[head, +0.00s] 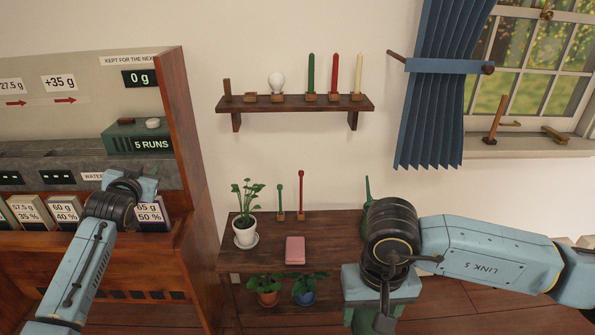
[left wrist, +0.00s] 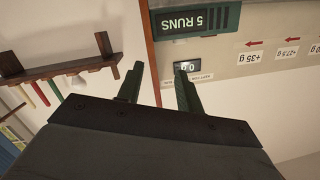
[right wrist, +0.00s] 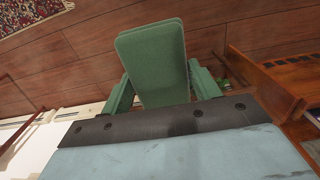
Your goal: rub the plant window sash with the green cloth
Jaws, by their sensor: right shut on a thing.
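The green cloth (right wrist: 152,60) is a folded, thick pad. In the right wrist view it sits between the fingers of my right gripper (right wrist: 162,88), which is shut on it. In the head view that gripper hangs low, in front of the table's right end, and a little green shows below it. The window sash (head: 535,60) is at the upper right, partly beside the blue curtain, well away from the cloth. My left gripper (left wrist: 157,80) is open and empty, its fingers apart, in front of the cabinet at the left.
A low wooden table (head: 330,222) holds a potted plant (head: 246,215), a pink pad (head: 295,250) and small upright sticks. Two more plants stand below. A wall shelf (head: 290,103) carries candles and a white bulb. The sill (head: 500,147) holds small wooden and brass-coloured pieces. The cabinet (head: 190,150) bounds the left.

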